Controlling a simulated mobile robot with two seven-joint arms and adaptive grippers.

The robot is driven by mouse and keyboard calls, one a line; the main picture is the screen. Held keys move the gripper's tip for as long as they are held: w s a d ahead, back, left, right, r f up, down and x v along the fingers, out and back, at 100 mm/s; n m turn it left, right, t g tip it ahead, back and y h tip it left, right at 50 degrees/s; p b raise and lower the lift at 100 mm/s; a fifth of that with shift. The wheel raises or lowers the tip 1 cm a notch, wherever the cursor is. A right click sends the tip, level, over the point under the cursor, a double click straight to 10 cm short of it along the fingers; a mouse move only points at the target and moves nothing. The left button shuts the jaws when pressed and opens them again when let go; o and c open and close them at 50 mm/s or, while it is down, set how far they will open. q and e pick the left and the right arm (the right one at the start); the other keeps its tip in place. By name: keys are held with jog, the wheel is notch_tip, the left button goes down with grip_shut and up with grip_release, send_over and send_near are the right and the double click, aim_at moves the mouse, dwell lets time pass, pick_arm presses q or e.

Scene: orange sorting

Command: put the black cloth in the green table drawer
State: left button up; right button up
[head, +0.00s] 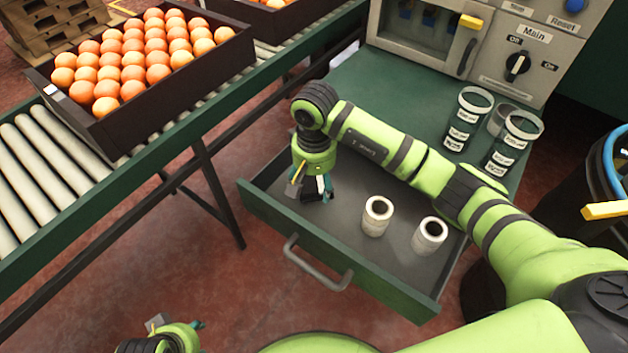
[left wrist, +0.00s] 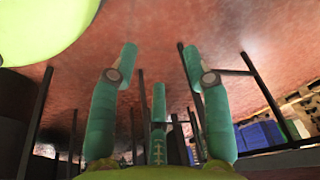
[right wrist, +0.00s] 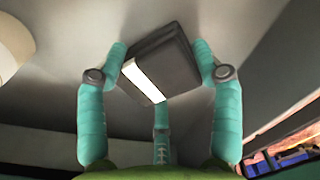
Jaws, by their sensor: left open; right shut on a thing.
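The green table drawer (head: 400,297) is pulled open below the green table (head: 385,85), its grey inside showing. My right gripper (head: 314,187) points down into the left part of the drawer. In the right wrist view its fingers (right wrist: 160,68) are shut on the black cloth (right wrist: 168,62), a folded dark square with a white band, held over the grey drawer floor. Whether the cloth touches the floor I cannot tell. In the head view the fingers mostly hide it. My left gripper (left wrist: 160,62) is open and empty over the red floor; part of it shows at the head view's bottom left.
Two white rolls (head: 377,216) (head: 429,236) stand in the drawer, right of my right gripper. A crate of oranges (head: 150,110) sits on the roller conveyor (head: 40,165) at left.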

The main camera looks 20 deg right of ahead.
aim_at(314, 182)
jog(key=o, duration=1.1)
pick_arm(q)
jog(key=shift+r, duration=0.15)
pick_arm(e)
jog(key=shift+o, duration=0.2)
jog(key=shift+r, duration=0.15)
pick_arm(q)
notch_tip(314, 182, down, 5)
jog(key=shift+f+p, duration=0.2)
jog(key=shift+p, duration=0.85)
pick_arm(e)
notch_tip(314, 182, up, 12)
